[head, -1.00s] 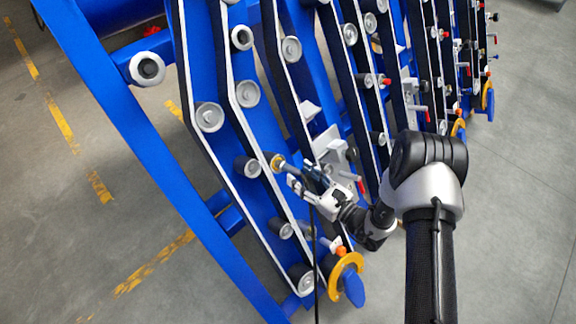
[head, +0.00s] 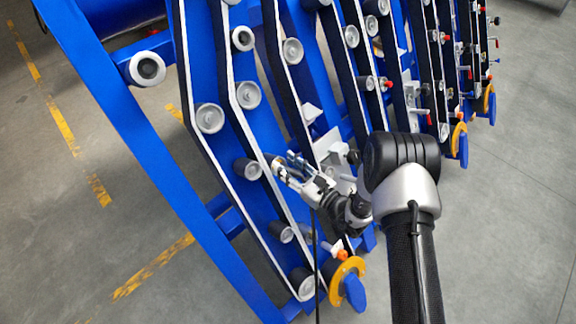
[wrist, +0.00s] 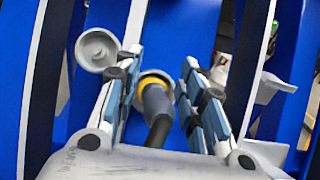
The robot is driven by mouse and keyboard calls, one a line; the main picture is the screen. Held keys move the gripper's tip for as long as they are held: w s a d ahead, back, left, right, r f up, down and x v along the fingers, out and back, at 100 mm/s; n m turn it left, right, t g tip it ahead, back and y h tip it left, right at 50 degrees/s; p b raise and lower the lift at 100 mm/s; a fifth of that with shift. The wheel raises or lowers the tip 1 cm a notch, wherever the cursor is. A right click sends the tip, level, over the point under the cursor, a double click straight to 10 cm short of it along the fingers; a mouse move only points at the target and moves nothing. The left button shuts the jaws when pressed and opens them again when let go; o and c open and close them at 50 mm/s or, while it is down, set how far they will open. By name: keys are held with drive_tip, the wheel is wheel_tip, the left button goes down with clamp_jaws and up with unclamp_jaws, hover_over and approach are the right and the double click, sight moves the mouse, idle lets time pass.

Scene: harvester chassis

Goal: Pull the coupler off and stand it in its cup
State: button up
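The coupler (wrist: 157,98) is a dark grey cylinder with a yellow ring at its far end, against the blue frame in the wrist view. A dark hose runs from it toward the camera. My gripper (wrist: 159,62) is open, with one finger on each side of the coupler. Narrow gaps show between the coupler and both fingers. In the head view my gripper (head: 284,166) is at the blue frame beside a grey roller, and it hides the coupler there. I cannot pick out the cup in either view.
A grey roller (wrist: 97,50) stands close to the left finger in the wrist view. Black belts with white edges and several rollers (head: 247,168) line the blue chassis (head: 130,130). An orange ring (head: 347,280) is at its lower end. Grey floor (head: 490,240) is open at right.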

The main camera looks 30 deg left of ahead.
sight(296, 171)
clamp_jaws()
drive_tip(key=shift+d+r, duration=0.1)
drive_tip(key=shift+d, duration=0.05)
drive_tip(key=shift+s+d+r+p, duration=0.2)
drive_tip(key=shift+d+r+p, duration=0.25)
drive_tip(key=shift+d, duration=0.25)
drive_tip(key=shift+s+d+r+p, duration=0.2)
drive_tip(key=shift+d+r+p, duration=0.2)
drive_tip(key=shift+d, duration=0.25)
